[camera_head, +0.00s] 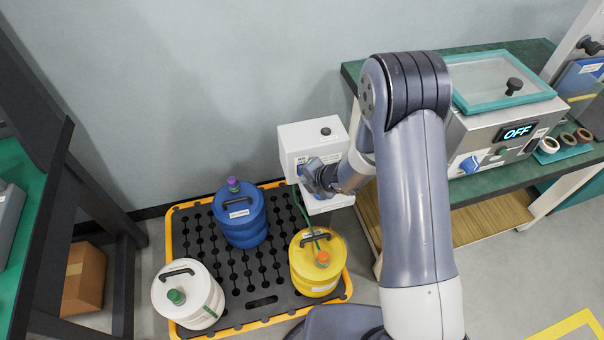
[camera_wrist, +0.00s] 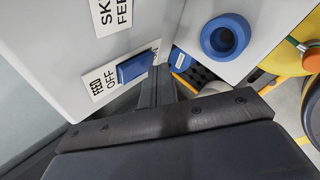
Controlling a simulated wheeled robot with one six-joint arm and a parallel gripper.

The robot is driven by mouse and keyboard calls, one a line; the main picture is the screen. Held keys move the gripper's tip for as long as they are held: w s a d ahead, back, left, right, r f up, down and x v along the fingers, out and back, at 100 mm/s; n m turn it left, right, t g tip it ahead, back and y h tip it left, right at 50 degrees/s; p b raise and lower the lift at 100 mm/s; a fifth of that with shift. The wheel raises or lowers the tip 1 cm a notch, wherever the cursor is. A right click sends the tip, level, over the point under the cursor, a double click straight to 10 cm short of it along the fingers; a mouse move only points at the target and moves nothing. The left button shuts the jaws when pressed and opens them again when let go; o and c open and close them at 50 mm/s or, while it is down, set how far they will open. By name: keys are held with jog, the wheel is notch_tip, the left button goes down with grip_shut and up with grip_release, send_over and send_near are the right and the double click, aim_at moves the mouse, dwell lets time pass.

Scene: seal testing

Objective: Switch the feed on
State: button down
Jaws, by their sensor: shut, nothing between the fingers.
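The white feed box (camera_head: 312,138) stands behind the drum pallet, with a black knob on top. In the wrist view a blue switch (camera_wrist: 138,66) sits on its face, on a white plate marked FEED. OFF is readable at the switch's left end, and ON is partly visible at its right end. My gripper (camera_wrist: 163,88) is shut and empty, with its dark fingertips close beside the ON end. I cannot tell whether they touch it. In the head view my gripper (camera_head: 318,180) is at the box's front, partly hiding it.
Blue (camera_head: 239,222), white (camera_head: 187,296) and yellow (camera_head: 318,268) drums stand on a yellow-edged pallet (camera_head: 262,299) below. A blue ring fitting (camera_wrist: 225,38) is close to my fingers. At right, a bench unit's display (camera_head: 517,131) reads OFF.

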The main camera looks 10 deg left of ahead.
dwell(0.4)
jog(key=shift+s+d+r+b, duration=0.1)
jog(key=shift+s+d+b, duration=0.2)
jog(key=shift+s+b, duration=0.3)
jog(key=shift+s+d+b, duration=0.3)
jog(key=shift+s+b, duration=0.2)
jog(key=shift+s, duration=0.1)
jog(key=shift+s+d+b, duration=0.3)
jog(key=shift+s+b, duration=0.15)
jog(key=shift+s, duration=0.15)
jog(key=shift+s+d+r+b, duration=0.15)
jog(key=shift+s+d+b, duration=0.1)
jog(key=shift+s, duration=0.3)
jog(key=shift+s+d+r+b, duration=0.15)
jog(key=shift+s+d+b, duration=0.1)
jog(key=shift+s, duration=0.25)
jog(key=shift+w+a+p, duration=0.25)
jog(key=shift+w+p, duration=0.15)
jog(key=shift+w, duration=0.05)
jog(key=shift+w+a+p, duration=0.2)
jog(key=shift+w+p, duration=0.15)
jog(key=shift+w, duration=0.1)
jog(key=shift+s+d+r+p, duration=0.1)
jog(key=shift+s+p, duration=0.05)
jog(key=shift+p, duration=0.8)
